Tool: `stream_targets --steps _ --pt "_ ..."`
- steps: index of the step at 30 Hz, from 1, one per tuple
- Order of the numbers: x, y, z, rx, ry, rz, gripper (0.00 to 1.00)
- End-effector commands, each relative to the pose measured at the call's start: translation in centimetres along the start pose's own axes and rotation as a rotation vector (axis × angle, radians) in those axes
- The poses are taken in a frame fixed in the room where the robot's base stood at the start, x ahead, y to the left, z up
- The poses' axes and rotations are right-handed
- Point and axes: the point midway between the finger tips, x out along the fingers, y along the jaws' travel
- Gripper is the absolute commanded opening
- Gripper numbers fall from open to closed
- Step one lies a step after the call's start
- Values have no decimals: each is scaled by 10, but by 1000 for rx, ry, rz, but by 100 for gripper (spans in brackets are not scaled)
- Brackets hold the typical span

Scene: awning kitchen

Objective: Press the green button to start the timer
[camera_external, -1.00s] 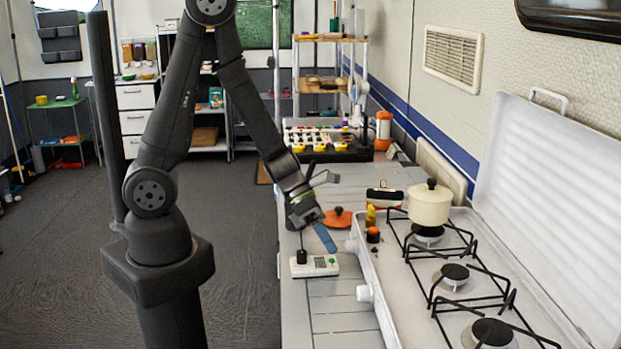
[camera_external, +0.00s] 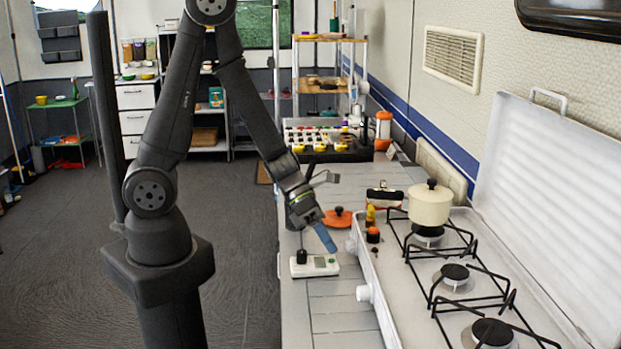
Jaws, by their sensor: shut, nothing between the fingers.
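The timer (camera_external: 322,268) is a small white device with a display, lying on the counter (camera_external: 335,310) in front of the stove. A dark block stands at its left end.
The gas stove (camera_external: 452,275) with a cream pot (camera_external: 430,204) is to the right. An orange lid (camera_external: 337,218), small bottles (camera_external: 371,215) and a blue-handled item (camera_external: 325,237) lie close to my gripper. The front counter is clear.

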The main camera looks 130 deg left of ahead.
Motion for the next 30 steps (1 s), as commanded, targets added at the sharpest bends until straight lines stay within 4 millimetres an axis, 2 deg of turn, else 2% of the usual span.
stream_targets --steps 30 --pt "9 6 -7 0 1 0 0"
